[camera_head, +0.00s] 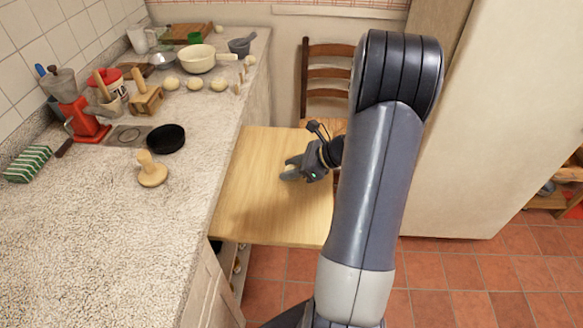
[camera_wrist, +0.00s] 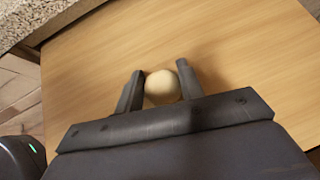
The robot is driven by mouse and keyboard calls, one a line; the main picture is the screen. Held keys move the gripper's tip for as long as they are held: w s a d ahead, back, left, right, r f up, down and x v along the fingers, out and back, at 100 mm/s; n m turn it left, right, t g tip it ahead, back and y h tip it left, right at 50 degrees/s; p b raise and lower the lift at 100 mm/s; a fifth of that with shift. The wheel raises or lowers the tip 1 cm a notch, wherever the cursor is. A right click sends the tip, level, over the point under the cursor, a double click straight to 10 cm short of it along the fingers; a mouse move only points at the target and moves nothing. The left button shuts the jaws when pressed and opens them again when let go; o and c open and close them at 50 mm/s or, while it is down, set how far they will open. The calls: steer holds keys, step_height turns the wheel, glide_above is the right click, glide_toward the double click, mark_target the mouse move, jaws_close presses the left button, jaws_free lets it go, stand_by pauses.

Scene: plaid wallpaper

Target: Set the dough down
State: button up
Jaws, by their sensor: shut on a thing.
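The dough is a pale, round ball (camera_wrist: 162,87) between the two fingers of my gripper (camera_wrist: 158,86) in the wrist view. My gripper (camera_head: 291,168) is shut on it. In the head view the dough (camera_head: 289,174) shows as a small pale patch at the fingertips. It is over the light wooden table (camera_head: 262,215), close to the surface. I cannot tell whether the dough touches the wood. Its near side is partly hidden by my gripper.
The speckled counter (camera_head: 90,235) runs along the left, higher than the table. It holds a wooden press (camera_head: 152,172), a black pan (camera_head: 166,138), a red grinder (camera_head: 85,122), a cream bowl (camera_head: 197,60) and several dough balls (camera_head: 219,85). A chair (camera_head: 330,62) stands behind. The tabletop around my gripper is clear.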

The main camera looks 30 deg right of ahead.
steer(key=o, duration=0.6)
steer(key=shift+f, duration=0.15)
steer(key=o, duration=0.4)
steer(key=shift+o, duration=0.2)
steer(key=shift+r, duration=0.3)
steer(key=v, duration=1.2)
steer(key=shift+p, duration=0.3)
